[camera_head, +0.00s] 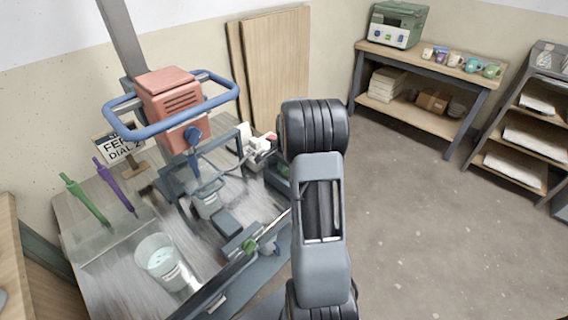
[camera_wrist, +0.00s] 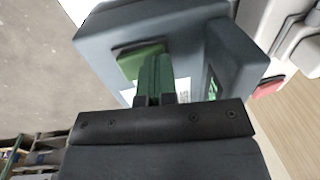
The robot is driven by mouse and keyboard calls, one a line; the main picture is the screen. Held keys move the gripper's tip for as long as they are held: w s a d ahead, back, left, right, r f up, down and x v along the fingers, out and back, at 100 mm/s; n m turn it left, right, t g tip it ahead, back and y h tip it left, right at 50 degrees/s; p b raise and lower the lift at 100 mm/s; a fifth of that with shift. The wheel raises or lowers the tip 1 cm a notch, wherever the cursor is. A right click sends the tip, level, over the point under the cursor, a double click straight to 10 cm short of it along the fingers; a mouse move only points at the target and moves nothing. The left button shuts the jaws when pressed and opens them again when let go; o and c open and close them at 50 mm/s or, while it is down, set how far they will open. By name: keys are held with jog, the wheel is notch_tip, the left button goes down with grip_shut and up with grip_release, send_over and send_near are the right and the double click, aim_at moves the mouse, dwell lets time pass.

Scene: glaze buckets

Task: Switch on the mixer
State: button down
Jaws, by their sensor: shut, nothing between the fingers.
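The mixer (camera_head: 172,95) has an orange-red motor head, a blue handle ring and a blue dial (camera_head: 192,134). It stands over the workbench at the left in the head view. In the wrist view a blue-grey box (camera_wrist: 188,40) with a green button (camera_wrist: 138,62) on its near face fills the upper middle. My gripper (camera_wrist: 156,62) is shut and empty, its dark green fingertips at or very near the green button. I cannot tell whether they touch it.
A grey bucket (camera_head: 207,203) stands under the mixer and a pale bucket (camera_head: 160,258) at the bench front. A sign (camera_head: 120,142), a green stick (camera_head: 86,202) and a purple stick (camera_head: 115,186) are at left. A white box with a red part (camera_wrist: 268,88) lies beside the blue-grey box.

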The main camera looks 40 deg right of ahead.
jog(key=shift+s, duration=0.2)
jog(key=shift+s+d+r, duration=0.1)
jog(key=shift+s+r, duration=0.1)
jog(key=shift+s, duration=0.4)
notch_tip(320, 180, up, 14)
jog(key=s+p, duration=0.2)
jog(key=p, duration=0.1)
jog(key=shift+s+d+p, duration=0.2)
jog(key=shift+d+p, duration=0.05)
jog(key=shift+p, duration=0.1)
jog(key=shift+f, duration=0.15)
jog(key=w+b, duration=0.1)
jog(key=b, duration=0.3)
jog(key=shift+w+a+t, duration=0.1)
jog(key=shift+a+t, duration=0.1)
jog(key=shift+t, duration=0.2)
